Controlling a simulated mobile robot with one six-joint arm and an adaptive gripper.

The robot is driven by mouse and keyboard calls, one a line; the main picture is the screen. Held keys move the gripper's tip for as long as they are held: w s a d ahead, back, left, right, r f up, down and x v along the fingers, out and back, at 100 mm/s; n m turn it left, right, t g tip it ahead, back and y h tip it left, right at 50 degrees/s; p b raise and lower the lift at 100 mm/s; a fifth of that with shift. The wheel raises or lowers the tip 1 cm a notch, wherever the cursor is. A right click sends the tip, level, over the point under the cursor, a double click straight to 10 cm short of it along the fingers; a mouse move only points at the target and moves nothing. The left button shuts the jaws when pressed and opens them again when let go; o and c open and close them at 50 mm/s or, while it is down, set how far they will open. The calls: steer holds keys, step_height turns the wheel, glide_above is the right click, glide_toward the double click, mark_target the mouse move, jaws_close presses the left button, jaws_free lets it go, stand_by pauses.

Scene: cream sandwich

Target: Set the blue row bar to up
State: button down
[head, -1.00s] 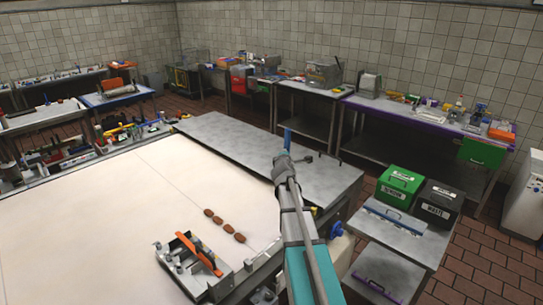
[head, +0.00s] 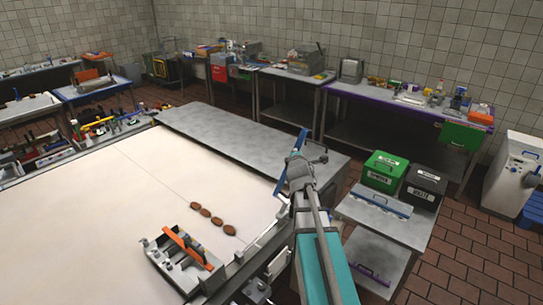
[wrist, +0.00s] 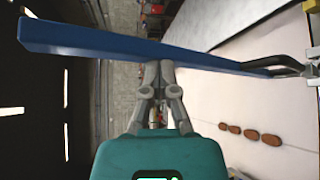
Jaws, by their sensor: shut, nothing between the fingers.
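The blue row bar (wrist: 120,45) runs as a long bar across the top of the wrist view, joined at its right end to a dark bracket (wrist: 285,66). In the head view the bar (head: 303,141) slants past the end of my arm, partly hidden by it. My gripper (wrist: 158,66) is shut, its fingertips right at the bar's lower edge in the wrist view. The fingers are not around the bar; whether they touch it I cannot tell. In the head view my gripper (head: 297,160) is beside the bar, above the worktable's right edge.
A cream worktop (head: 100,215) carries several brown ovals (head: 212,217) in a row. A metal fixture with an orange bar (head: 190,248) stands at its front. A grey slab (head: 225,135) lies behind. Green (head: 384,172) and black (head: 423,185) bins stand on a side table at right.

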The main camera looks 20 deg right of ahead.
steer(key=shift+w+d, duration=0.25)
steer(key=shift+d, duration=0.15)
